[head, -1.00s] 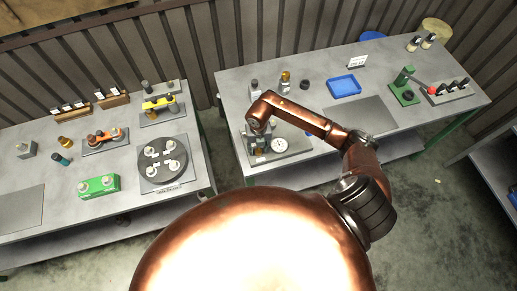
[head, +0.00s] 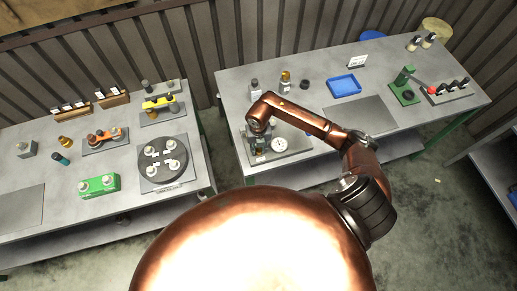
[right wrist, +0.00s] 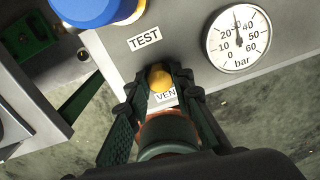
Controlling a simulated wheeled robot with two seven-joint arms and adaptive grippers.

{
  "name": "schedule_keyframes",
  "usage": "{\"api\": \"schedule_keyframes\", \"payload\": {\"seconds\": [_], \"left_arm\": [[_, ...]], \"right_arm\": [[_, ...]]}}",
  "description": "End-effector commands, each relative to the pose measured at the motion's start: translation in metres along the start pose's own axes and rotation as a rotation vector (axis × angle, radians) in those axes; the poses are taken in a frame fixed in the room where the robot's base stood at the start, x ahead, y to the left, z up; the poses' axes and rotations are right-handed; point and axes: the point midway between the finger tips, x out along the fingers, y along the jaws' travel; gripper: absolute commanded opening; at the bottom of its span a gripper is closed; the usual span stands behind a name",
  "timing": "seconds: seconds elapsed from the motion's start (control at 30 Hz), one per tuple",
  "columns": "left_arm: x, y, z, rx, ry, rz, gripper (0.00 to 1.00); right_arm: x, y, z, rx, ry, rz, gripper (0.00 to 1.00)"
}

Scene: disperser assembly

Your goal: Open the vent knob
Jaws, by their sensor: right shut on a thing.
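In the right wrist view, the yellow vent knob (right wrist: 160,76) sits on a light grey panel between my fingertips. My right gripper (right wrist: 158,80) is shut on it, with one finger on each side. The VENT label (right wrist: 165,95) is partly covered by the right finger. A round bar gauge (right wrist: 238,42) lies to the upper right, its needle pointing up, near 30. In the head view, my right gripper (head: 258,146) is over the left part of the gauge station, and the gauge (head: 279,145) shows beside it. The knob is hidden there. My left gripper is not in view.
A large blue knob (right wrist: 85,8) is above left of the TEST label (right wrist: 144,38). The panel edge runs close to the left finger. In the head view, small bottles (head: 285,76) and a blue tray (head: 345,85) stand farther back on the bench.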

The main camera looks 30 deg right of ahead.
Motion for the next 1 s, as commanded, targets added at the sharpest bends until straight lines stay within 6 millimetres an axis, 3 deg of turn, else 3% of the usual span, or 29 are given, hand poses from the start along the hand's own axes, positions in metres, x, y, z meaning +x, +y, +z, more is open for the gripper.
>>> {"api": "schedule_keyframes", "payload": {"seconds": [0.47,1.0], "left_arm": [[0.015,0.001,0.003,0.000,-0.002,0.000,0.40],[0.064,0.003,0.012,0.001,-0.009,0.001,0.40]], "right_arm": [[0.001,-0.001,0.001,-0.147,-0.002,-0.002,0.00],[0.003,0.000,0.002,-0.642,-0.003,-0.002,0.00]]}}
